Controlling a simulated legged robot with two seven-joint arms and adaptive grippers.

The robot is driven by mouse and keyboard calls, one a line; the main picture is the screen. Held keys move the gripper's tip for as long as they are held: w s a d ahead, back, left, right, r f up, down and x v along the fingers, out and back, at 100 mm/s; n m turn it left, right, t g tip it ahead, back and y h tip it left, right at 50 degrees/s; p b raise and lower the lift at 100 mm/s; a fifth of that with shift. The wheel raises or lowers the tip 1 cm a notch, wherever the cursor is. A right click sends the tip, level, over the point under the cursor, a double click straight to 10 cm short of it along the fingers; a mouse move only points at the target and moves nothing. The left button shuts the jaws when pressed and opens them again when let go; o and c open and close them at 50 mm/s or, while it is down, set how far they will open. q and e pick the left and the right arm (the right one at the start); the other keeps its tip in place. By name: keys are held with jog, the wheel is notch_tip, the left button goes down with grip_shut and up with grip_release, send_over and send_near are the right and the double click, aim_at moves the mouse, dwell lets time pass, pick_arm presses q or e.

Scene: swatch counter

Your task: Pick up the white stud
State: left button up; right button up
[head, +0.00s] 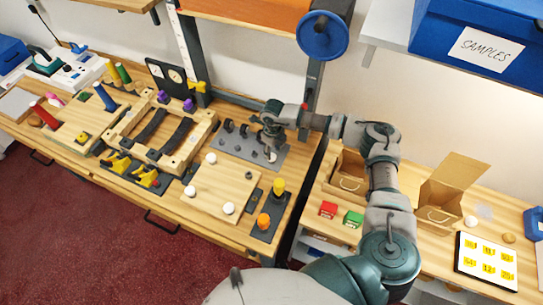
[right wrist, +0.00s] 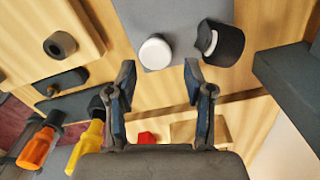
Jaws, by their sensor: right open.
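A white stud (right wrist: 155,52) stands on a grey plate (right wrist: 180,12), just ahead of my right gripper (right wrist: 158,80) in the right wrist view. It lies between the lines of the two fingers and apart from them. The right gripper is open and empty. In the head view my right gripper (head: 271,140) hangs over the grey plate (head: 240,147) at the back of the counter, with the white stud (head: 271,157) showing just below it. My left gripper is not in view.
A black knob (right wrist: 222,43) stands close to the right of the stud. Yellow (head: 279,187) and orange (head: 263,221) pegs stand near the front edge. An upright post (head: 311,95) rises behind the gripper.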

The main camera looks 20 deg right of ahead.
jog(key=shift+f, duration=0.4)
jog(key=f, duration=0.2)
jog(key=f+p, duration=0.1)
jog(key=shift+a+f, duration=0.25)
jog(key=shift+f, duration=0.1)
jog(key=shift+w+a+f, duration=0.1)
jog(key=shift+f, duration=0.25)
jog(key=c, duration=0.5)
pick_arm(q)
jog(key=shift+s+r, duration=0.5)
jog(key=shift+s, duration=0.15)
pick_arm(e)
jog(key=shift+c, duration=0.6)
